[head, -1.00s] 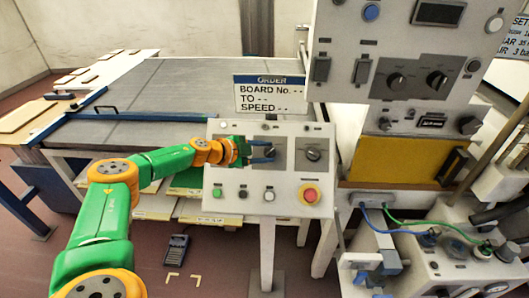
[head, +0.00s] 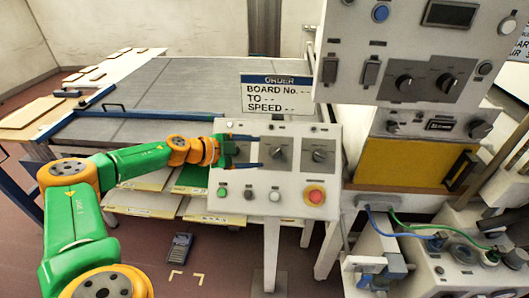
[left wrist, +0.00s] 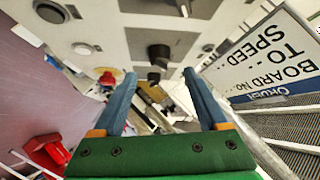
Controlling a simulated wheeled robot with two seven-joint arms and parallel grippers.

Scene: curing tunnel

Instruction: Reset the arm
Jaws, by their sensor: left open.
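My left arm reaches in from the left in the head view. Its gripper (head: 258,151) is open and empty, with its two blue fingers pointing right in front of the sloped control panel (head: 300,212). The fingertips are just left of the middle black knob (head: 278,153). Another black knob (head: 320,154) sits further right. In the left wrist view the open fingers (left wrist: 160,76) are apart with nothing held between them, and a dark knob (left wrist: 158,52) shows beyond the gap. My right gripper is not in view.
The panel carries several push buttons and a red emergency stop (head: 315,195). An order sign (head: 275,94) stands behind it. A tall cabinet (head: 345,30) is at the right. A grey conveyor table (head: 170,90) lies behind the arm. A dark handheld device (head: 179,248) is on the floor.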

